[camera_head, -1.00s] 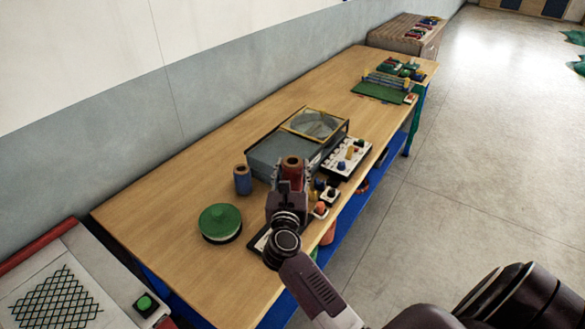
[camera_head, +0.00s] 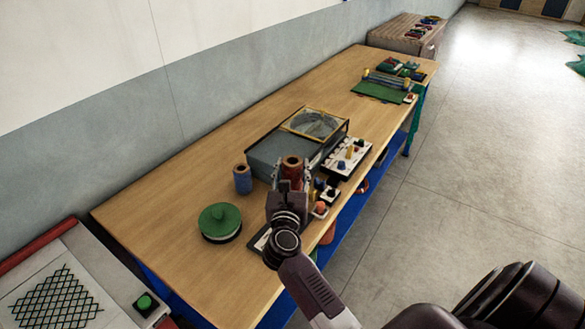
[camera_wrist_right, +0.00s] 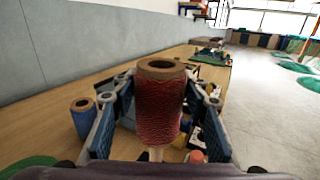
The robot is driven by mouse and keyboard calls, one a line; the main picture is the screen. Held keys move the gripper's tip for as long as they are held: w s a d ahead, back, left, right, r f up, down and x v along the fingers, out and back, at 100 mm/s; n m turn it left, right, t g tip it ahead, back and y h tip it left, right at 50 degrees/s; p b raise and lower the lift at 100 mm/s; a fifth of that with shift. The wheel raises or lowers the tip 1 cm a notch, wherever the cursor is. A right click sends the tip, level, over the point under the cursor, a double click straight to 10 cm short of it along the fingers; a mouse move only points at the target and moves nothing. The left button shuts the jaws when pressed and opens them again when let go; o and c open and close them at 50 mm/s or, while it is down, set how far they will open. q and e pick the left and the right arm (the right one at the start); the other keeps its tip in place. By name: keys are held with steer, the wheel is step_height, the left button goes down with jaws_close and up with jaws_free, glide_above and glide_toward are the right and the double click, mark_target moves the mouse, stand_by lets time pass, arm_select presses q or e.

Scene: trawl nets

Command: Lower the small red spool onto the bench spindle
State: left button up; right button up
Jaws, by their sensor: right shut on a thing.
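The small red spool (camera_wrist_right: 158,108) stands upright between the fingers of my right gripper (camera_wrist_right: 158,120) in the right wrist view, its brown open top facing up. In the head view the red spool (camera_head: 292,172) shows above my right gripper (camera_head: 291,182), over the front part of the bench. My right gripper is shut on it. A pale upright piece (camera_wrist_right: 155,153) shows just under the spool; I cannot tell if it is the bench spindle or whether they touch. My left gripper is not in view.
A blue spool (camera_head: 242,180) and a round green-topped thing (camera_head: 220,222) stand to the left on the wooden bench (camera_head: 180,205). A grey box with a yellow-framed lens (camera_head: 316,125) is just behind. A white panel with knobs (camera_head: 348,158) lies to the right.

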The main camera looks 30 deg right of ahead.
steer(key=shift+f, duration=0.1)
steer(key=shift+f+b, duration=5.45)
steer(key=shift+f, duration=0.4)
steer(key=o, duration=1.3)
steer(key=v, duration=0.7)
steer(key=shift+s+a, duration=0.2)
steer(key=shift+s, duration=0.05)
